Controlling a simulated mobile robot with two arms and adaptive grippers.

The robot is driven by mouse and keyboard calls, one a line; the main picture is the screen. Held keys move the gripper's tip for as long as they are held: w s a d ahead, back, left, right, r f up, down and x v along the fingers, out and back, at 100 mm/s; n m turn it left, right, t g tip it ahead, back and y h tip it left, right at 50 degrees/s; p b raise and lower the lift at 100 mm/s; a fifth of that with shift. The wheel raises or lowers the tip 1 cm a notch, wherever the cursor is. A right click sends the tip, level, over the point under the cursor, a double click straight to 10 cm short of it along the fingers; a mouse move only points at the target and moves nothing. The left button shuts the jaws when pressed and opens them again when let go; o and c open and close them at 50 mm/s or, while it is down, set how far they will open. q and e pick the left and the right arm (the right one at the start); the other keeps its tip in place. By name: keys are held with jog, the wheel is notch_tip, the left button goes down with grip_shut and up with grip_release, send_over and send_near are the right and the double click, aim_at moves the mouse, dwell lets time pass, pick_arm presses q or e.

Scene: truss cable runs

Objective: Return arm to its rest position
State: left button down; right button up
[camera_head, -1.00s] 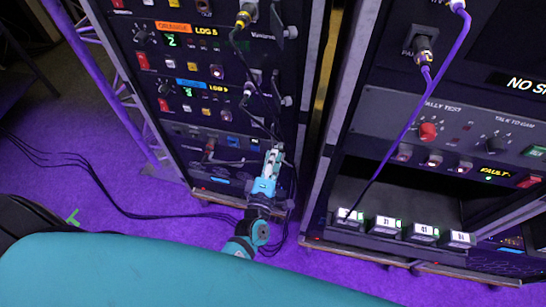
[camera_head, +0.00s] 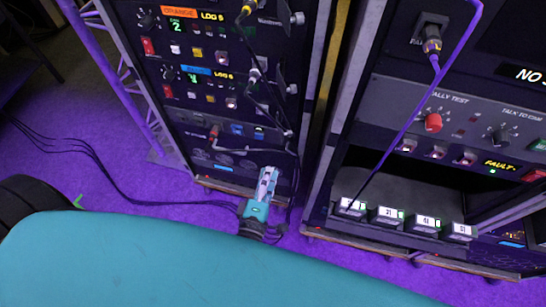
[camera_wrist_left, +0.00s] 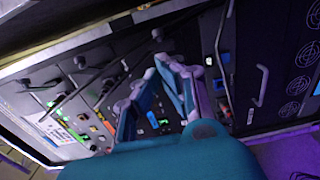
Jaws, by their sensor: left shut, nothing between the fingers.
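My left gripper (camera_head: 267,180) shows in the head view, low in front of the left rack (camera_head: 215,125). Its fingers are shut with nothing between them. It points up toward the lower part of the rack face and stands apart from it, as far as I can tell. In the left wrist view the gripper fingers (camera_wrist_left: 160,85) come together at the tips, with the rack's panels behind them. My right gripper is in neither view.
Black cables (camera_head: 130,195) run over the purple floor to the left rack, and others hang down its right side. The right rack (camera_head: 440,110) carries a purple cable (camera_head: 405,130) and a row of small lit boxes (camera_head: 390,215). A purple truss (camera_head: 120,80) stands left.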

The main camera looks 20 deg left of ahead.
pick_arm(q)
jog(key=s+d+f+m+g+h, duration=0.15)
jog(key=s+f+m+g, duration=0.35)
jog(key=f, duration=0.7)
jog(key=s+f+m+g+h, duration=0.25)
jog(key=s+f+m, duration=0.35)
jog(key=f, duration=0.6)
jog(key=s+a+f+m+g+y, duration=0.1)
jog(key=s+a+f+m+g, duration=0.3)
jog(key=s+f, duration=0.4)
jog(key=s+a+f+m+g+y, duration=0.1)
jog(key=s+a+f+m+g, duration=0.4)
jog(key=s, duration=0.7)
notch_tip(320, 180, down, 3)
jog(key=a+m, duration=0.1)
jog(key=a, duration=0.1)
jog(key=shift+a+m, duration=0.3)
jog(key=shift+s+g, duration=0.1)
jog(key=shift+g, duration=0.15)
